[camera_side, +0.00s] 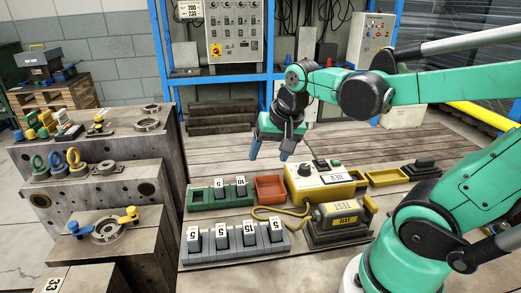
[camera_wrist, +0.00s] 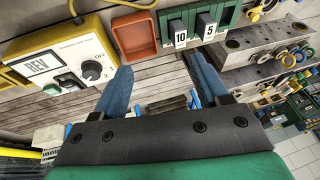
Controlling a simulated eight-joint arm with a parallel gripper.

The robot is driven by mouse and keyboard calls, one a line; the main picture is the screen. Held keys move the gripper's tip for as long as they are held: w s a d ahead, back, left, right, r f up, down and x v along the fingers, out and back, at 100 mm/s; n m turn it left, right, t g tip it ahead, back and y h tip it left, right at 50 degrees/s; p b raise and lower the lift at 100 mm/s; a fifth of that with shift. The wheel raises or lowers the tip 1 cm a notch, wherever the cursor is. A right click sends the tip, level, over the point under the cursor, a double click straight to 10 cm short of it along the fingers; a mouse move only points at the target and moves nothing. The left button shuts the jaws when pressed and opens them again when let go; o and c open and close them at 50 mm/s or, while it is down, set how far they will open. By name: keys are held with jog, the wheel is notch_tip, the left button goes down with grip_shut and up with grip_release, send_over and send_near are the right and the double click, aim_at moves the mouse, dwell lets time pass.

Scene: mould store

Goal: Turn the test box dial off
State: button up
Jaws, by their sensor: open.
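The test box (camera_side: 318,184) is yellow with a pale top panel, standing on the slatted table. Its black dial (camera_side: 305,170) is near the left end of the top. In the wrist view the box (camera_wrist: 60,62) is at the upper left, its dial (camera_wrist: 91,70) below a small "OFF" mark and beside a plate reading "REV". The dial's exact setting is too small to tell. My gripper (camera_side: 269,155) is open and empty, above the table and behind-left of the box. In the wrist view its blue fingers (camera_wrist: 159,75) are spread apart, right of the dial and not touching it.
A red tray (camera_side: 270,189) sits left of the box. Green holders (camera_side: 219,195) with numbered blocks and a grey block row (camera_side: 235,242) are farther left. A "TEST" unit (camera_side: 340,222) with a yellow cable stands in front.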

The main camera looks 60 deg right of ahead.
aim_at(305, 166)
jog(key=d+m+g, duration=0.1)
jog(key=d+m, duration=0.2)
jog(key=m, duration=0.1)
jog(key=s+d+f+m+g, duration=0.1)
jog(key=d+m, duration=0.3)
jog(key=m, duration=0.1)
jog(key=s+d+f+m+g, duration=0.1)
jog(key=d+m+g, duration=0.1)
jog(key=d+m, duration=0.2)
jog(key=shift+s+d+f+m+y, duration=0.1)
jog(key=shift+d+f+m+y, duration=0.1)
jog(key=shift+m+y, duration=0.2)
jog(key=shift+d+f+m, duration=0.15)
jog(key=shift+f+m, duration=0.05)
jog(key=shift+m, duration=0.1)
jog(key=shift+f, duration=2.65)
grip_shut()
